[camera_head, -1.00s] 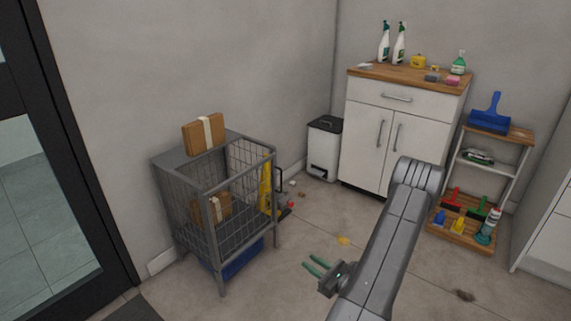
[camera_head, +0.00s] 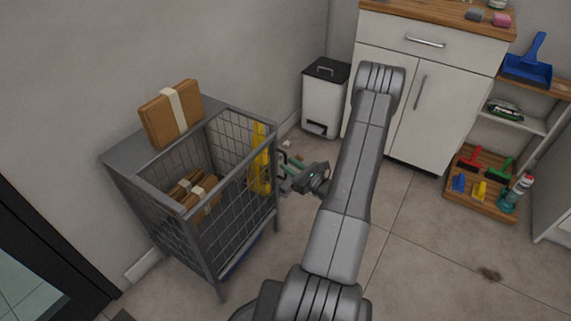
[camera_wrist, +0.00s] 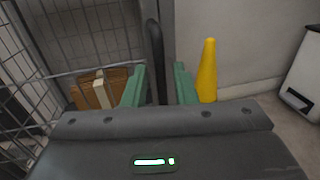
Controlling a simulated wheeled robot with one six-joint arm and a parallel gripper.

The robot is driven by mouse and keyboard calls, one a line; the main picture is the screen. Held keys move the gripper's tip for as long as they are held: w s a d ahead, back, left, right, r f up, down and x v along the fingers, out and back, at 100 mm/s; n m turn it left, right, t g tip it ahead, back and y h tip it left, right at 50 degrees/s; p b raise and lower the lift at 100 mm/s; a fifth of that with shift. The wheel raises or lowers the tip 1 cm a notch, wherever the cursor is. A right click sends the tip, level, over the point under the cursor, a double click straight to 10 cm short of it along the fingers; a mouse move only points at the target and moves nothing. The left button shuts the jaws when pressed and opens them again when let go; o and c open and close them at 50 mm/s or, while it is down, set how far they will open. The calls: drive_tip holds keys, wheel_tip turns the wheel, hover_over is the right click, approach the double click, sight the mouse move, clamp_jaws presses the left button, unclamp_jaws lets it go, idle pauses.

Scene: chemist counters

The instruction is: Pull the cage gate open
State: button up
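The grey wire-mesh cage (camera_head: 219,270) stands against the wall on the left, with its gate side towards my gripper. Its black upright handle (camera_wrist: 154,50) shows in the wrist view near a grey post, and it also shows in the head view (camera_head: 283,157). My gripper (camera_head: 293,167) is at the handle. In the wrist view its two green fingers (camera_wrist: 160,86) stand apart on either side of the handle, with a gap visible. The gate looks shut; its exact edges are hard to tell.
A parcel (camera_head: 170,114) lies on the cage's top shelf and another (camera_head: 196,191) inside. A white bin (camera_head: 325,100), a white cabinet (camera_head: 440,105) and a wooden rack (camera_head: 481,195) stand behind. Floor in front is free.

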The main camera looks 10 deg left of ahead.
drive_tip(key=shift+x, duration=1.25)
clamp_jaws()
